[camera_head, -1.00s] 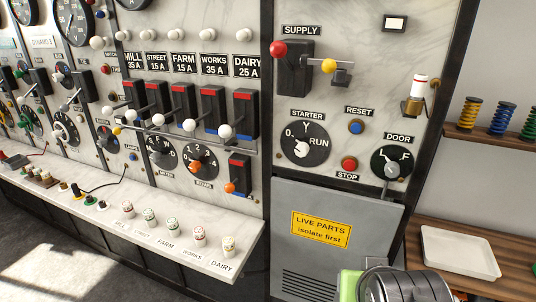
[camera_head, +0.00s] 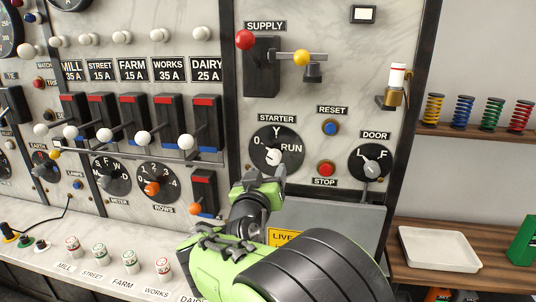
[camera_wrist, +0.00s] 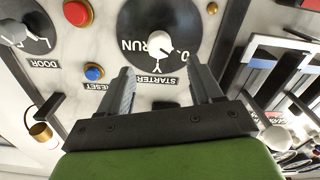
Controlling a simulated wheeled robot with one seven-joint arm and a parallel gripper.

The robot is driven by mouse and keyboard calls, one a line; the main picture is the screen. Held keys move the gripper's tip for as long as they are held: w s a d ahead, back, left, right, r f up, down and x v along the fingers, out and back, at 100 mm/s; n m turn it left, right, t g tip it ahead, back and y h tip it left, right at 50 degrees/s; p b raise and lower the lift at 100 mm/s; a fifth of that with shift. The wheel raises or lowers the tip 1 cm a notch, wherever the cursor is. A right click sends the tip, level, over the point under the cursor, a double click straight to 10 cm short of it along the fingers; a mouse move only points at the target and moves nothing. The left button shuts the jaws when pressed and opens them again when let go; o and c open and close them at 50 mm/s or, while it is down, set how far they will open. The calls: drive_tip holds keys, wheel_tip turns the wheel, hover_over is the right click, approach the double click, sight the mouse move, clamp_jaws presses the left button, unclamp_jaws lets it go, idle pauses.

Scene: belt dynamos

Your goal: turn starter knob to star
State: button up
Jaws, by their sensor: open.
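The STARTER dial (camera_head: 290,160) is a round black plate marked 0, Y and RUN, with a white knob (camera_head: 273,156). The knob's pointer appears turned toward 0. My gripper (camera_head: 261,178) is just below the dial in the head view, pointing at the panel. In the wrist view the dial (camera_wrist: 188,18) appears upside down, with its white knob (camera_wrist: 153,43) beyond the gap between the fingertips (camera_wrist: 160,76). The jaws are open and empty, apart from the knob.
The blue RESET button (camera_head: 330,128), red STOP button (camera_head: 325,169) and DOOR dial (camera_head: 370,172) lie right of the dial. The SUPPLY switch (camera_head: 262,70) juts out above. Breaker levers (camera_head: 186,142) stick out at left. A white tray (camera_head: 440,249) lies on the right shelf.

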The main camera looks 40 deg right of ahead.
sight(273, 159)
drive_tip(key=p+x, duration=0.2)
drive_tip(key=x, duration=0.7)
drive_tip(key=shift+w+d, duration=0.2)
drive_tip(key=shift+d, duration=0.1)
drive_tip(key=shift+c, duration=0.3)
drive_tip(key=c, duration=1)
